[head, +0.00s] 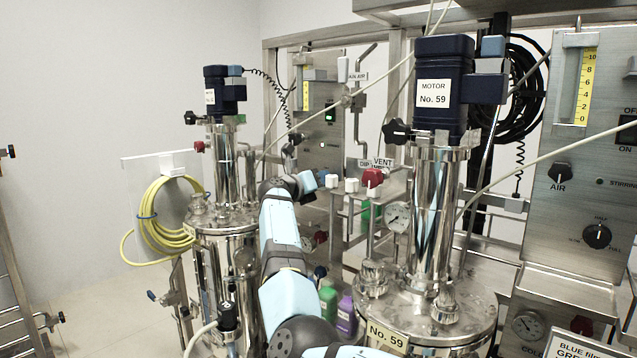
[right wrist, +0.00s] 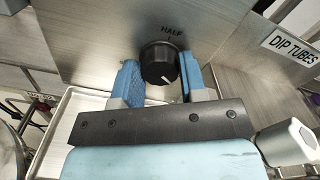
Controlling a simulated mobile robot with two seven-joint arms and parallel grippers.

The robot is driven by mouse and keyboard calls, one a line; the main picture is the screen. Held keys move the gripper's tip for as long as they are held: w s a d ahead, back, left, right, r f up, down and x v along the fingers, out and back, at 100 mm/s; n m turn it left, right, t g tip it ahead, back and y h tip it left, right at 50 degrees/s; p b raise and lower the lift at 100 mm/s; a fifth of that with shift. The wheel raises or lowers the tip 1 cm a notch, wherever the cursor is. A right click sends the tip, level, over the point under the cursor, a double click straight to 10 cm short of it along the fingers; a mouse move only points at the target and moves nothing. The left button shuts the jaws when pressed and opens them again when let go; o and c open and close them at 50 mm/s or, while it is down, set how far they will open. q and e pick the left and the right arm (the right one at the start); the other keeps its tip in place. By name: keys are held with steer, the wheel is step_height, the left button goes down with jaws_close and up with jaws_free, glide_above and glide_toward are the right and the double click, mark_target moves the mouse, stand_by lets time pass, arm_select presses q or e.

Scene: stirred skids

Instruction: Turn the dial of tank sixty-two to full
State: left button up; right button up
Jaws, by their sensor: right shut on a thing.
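In the right wrist view a black round dial (right wrist: 159,66) sits on a steel panel below the word HALF. Its white mark points to the lower right of the picture. My right gripper (right wrist: 160,78) is shut on the dial, with a blue-padded finger at each side. In the head view my right gripper (head: 315,180) is at the lower part of the far panel (head: 322,150), and the dial there is hidden behind it. The far tank (head: 228,262) stands left of my arm; its number is too small to read. My left gripper is not in view.
A nearer tank (head: 432,312) marked No. 59 stands right of my arm, with its own dial (head: 597,236) on the near panel. A DIP TUBES label (right wrist: 290,43) is right of the dial. A yellow hose (head: 150,215) hangs at left. Bottles stand between the tanks.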

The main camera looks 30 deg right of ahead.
steer(key=shift+d+r, duration=0.1)
steer(key=shift+r, duration=0.05)
steer(key=o, duration=0.9)
steer(key=shift+a, duration=0.3)
steer(key=p+v, duration=0.1)
steer(key=v, duration=0.5)
steer(key=shift+s+a, duration=0.15)
steer(key=shift+a, duration=0.05)
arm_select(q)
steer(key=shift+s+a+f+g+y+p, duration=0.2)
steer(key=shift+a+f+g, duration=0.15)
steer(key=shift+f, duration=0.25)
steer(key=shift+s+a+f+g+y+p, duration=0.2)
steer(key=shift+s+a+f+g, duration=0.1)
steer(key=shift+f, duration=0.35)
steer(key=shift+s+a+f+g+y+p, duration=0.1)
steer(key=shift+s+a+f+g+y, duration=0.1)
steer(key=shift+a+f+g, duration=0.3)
arm_select(e)
steer(key=shift+v, duration=3.4)
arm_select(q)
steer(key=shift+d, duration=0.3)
arm_select(e)
steer(key=shift+s, duration=0.1)
